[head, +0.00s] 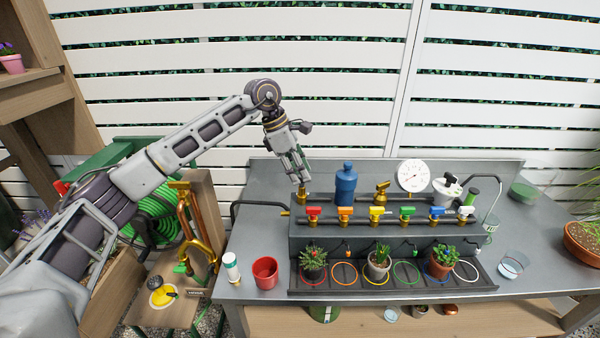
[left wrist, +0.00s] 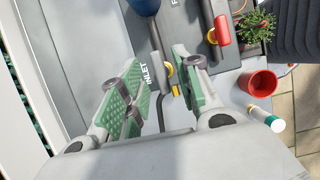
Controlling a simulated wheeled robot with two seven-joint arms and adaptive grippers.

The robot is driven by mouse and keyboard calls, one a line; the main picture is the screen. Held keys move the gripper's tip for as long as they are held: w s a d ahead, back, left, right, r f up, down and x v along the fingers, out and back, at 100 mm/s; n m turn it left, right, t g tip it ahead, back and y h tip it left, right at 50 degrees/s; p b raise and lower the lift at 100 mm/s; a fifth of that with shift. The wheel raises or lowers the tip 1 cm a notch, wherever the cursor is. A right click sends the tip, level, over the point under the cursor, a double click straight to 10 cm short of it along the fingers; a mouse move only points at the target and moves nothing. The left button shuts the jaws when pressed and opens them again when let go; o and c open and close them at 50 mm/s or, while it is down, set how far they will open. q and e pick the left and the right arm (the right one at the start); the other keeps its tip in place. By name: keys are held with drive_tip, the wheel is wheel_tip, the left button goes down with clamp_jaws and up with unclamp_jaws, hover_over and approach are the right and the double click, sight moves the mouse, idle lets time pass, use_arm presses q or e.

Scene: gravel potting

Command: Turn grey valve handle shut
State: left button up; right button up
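My left gripper (head: 298,178) is just above a brass inlet fitting (head: 301,194) at the left end of the grey valve stand. In the left wrist view the gripper (left wrist: 165,78) is open, its green-padded fingers apart. Between them show a narrow grey bar (left wrist: 157,45), which looks like the grey valve handle, and yellow brass parts (left wrist: 169,72). An "INLET" label lies partly behind the left finger. I cannot tell whether a finger touches the handle, nor the handle's exact angle. My right gripper is not in view.
Coloured valve handles, red (head: 313,211) to white, line the stand. A blue bottle (head: 345,185) stands close right of the gripper. A red cup (head: 265,272) and white tube (head: 231,267) are in front. Potted plants sit in the front tray (head: 330,289).

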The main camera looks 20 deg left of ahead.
use_arm(q)
drive_tip(key=v, duration=1.1)
drive_tip(key=shift+a+r, duration=0.1)
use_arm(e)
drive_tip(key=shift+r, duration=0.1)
use_arm(q)
wheel_tip(320, 180, up, 21)
drive_tip(key=p, duration=2.1)
drive_tip(key=shift+r+p, duration=0.25)
drive_tip(key=shift+p, duration=0.1)
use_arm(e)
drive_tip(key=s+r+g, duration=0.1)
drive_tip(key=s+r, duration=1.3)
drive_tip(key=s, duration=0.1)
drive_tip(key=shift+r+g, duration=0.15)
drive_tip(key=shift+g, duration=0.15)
use_arm(q)
drive_tip(key=shift+r, duration=0.2)
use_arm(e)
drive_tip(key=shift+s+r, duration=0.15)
